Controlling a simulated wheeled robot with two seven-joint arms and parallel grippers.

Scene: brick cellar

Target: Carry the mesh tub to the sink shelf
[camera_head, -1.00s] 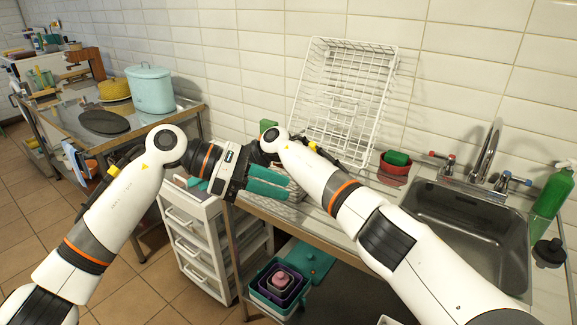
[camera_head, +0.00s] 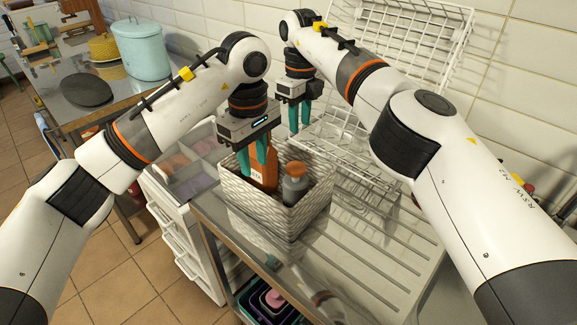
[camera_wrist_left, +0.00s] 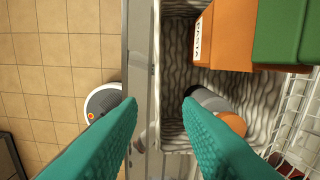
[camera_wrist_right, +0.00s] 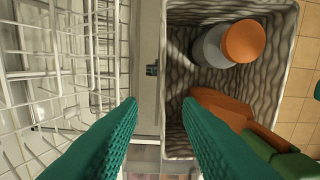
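The mesh tub (camera_head: 312,208) is a pale grey woven-look basket near the left edge of the ribbed metal counter. It holds an orange box (camera_wrist_left: 226,35) marked PASTA, a grey bottle (camera_head: 294,188) with an orange cap, and a green item (camera_wrist_left: 285,30). My left gripper (camera_head: 252,160) points down at the tub's left side, open, its fingertips on either side of the rim in the left wrist view. My right gripper (camera_head: 299,122) points down at the far side, open, its fingertips likewise either side of a rim. Contact cannot be told. The sink is hidden.
A white wire rack (camera_head: 405,50) leans on the tiled wall behind the tub. The ribbed drainboard (camera_head: 375,262) to the right is mostly clear. A white drawer cart (camera_head: 170,225) stands left of the counter. A table with a blue pot (camera_head: 140,48) is farther left.

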